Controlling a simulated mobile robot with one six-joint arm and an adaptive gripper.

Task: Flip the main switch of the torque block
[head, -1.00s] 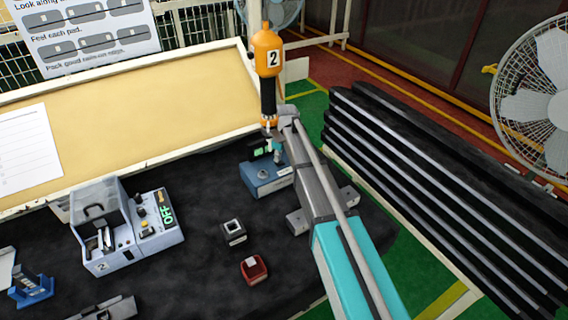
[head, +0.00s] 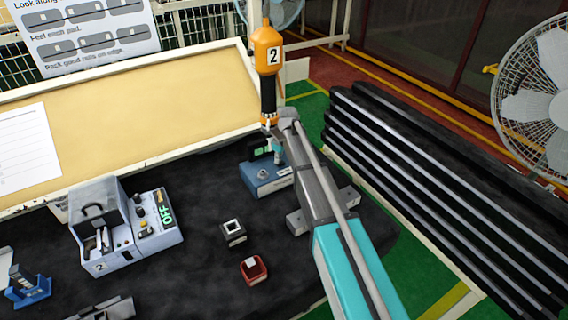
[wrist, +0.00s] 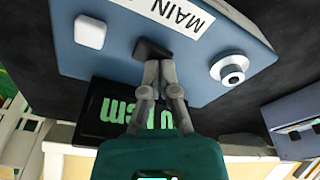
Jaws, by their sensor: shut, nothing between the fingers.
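The torque block (head: 268,180) is a blue box at the back right of the dark mat, partly hidden by my arm in the head view. In the wrist view the torque block (wrist: 205,75) shows a MAIN label (wrist: 178,12), a dark switch (wrist: 152,50), a white square button, a round silver fitting and a dark display with green characters. My gripper (wrist: 158,64) is shut and empty, its fingertips at the lower edge of the dark switch. Whether they touch it, I cannot tell. In the head view my gripper (head: 274,146) is over the block's back part.
An orange tool marked 2 (head: 268,60) hangs just above and behind my gripper. A grey machine (head: 125,225) with a green OFF display stands left.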

